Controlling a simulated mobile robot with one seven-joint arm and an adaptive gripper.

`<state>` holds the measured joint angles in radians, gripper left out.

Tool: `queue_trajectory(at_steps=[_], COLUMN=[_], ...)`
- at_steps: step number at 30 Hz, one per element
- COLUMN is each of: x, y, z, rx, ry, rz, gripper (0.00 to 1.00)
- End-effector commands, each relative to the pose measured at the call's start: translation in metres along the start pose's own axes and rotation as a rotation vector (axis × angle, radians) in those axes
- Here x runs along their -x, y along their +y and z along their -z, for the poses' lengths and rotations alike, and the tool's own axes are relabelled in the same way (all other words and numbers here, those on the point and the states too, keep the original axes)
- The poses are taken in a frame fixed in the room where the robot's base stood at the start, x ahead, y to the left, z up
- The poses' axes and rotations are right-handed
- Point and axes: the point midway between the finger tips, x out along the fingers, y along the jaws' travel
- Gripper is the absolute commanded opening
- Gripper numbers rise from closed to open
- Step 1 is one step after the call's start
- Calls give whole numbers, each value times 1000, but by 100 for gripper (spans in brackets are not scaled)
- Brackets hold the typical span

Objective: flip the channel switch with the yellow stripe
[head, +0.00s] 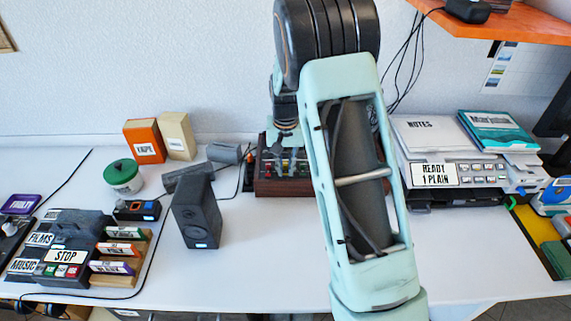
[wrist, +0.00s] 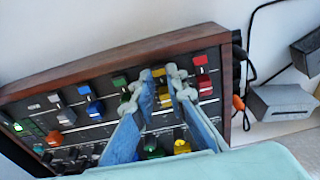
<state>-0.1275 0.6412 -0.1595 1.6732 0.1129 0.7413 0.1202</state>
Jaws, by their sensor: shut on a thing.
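The mixer (head: 284,187) is a dark panel in a brown wooden case at the back middle of the table, partly hidden by my arm in the head view. In the wrist view its panel (wrist: 98,124) carries rows of controls with white, blue, green, yellow and red markings. The yellow-striped switch (wrist: 163,94) shows between my fingertips. My gripper (wrist: 161,85) is closed around it, with one finger on each side. The fingers hide part of the panel below, and the switch's exact lever position cannot be told.
A red-marked control (wrist: 204,84) and a green one (wrist: 122,84) flank the yellow column closely. A black speaker (head: 197,211) and grey boxes stand left of the mixer. The front table middle is clear.

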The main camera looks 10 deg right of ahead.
Motion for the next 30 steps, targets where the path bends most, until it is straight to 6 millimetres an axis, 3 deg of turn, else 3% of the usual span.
queue_trajectory(at_steps=[7, 8, 12, 23, 30], x=[0, 0, 0, 6, 50], y=[0, 0, 0, 0, 0], z=[1, 1, 1, 1, 1], rx=[0, 0, 0, 0, 1], ry=[2, 3, 2, 4, 6], rz=[0, 0, 0, 0, 1], gripper=[0, 16, 30, 30, 30])
